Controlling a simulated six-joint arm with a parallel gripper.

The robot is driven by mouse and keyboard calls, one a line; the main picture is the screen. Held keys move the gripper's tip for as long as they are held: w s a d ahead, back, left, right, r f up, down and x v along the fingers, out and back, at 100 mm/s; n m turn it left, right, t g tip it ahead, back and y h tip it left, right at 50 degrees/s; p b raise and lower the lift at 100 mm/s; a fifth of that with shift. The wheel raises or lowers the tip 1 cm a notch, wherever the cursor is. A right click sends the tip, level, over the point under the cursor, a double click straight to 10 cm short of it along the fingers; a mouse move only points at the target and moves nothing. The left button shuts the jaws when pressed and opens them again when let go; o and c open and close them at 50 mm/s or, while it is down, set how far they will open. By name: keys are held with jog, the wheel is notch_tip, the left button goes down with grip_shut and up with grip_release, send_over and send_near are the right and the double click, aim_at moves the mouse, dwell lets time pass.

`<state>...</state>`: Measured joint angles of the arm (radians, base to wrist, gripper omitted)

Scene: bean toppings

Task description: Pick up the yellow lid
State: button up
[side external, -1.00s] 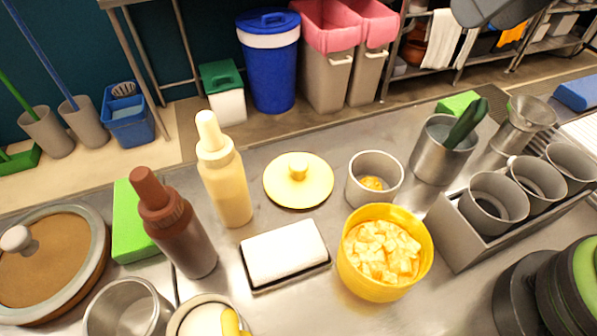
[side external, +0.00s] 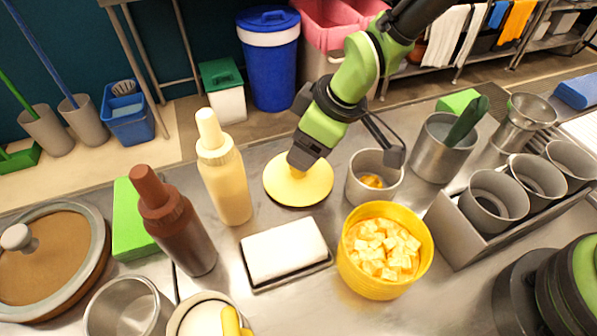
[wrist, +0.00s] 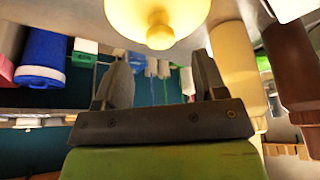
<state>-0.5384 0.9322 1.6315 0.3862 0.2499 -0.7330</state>
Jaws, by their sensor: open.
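The yellow lid (side external: 315,190) lies flat on the metal counter with its knob up, between the cream squeeze bottle and a metal cup. My gripper (side external: 301,162) is just above the lid, and its dark jaws cover most of the knob in the side view. In the wrist view the lid (wrist: 185,12) is at the top edge, with its round knob pointing toward my gripper (wrist: 160,62). There the two fingers are spread apart with nothing between them, and the knob shows beyond the tips. Whether a finger touches the knob cannot be told.
A cream bottle (side external: 229,190) and a brown bottle (side external: 185,235) stand left of the lid. A white block on a dark tray (side external: 262,287) lies in front. A metal cup (side external: 360,190) and a yellow bowl of cubes (side external: 350,277) are at the right.

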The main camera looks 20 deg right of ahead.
jog(key=x, duration=0.5)
jog(key=shift+f, duration=0.4)
jog(key=shift+s, duration=0.1)
jog(key=c, duration=0.8)
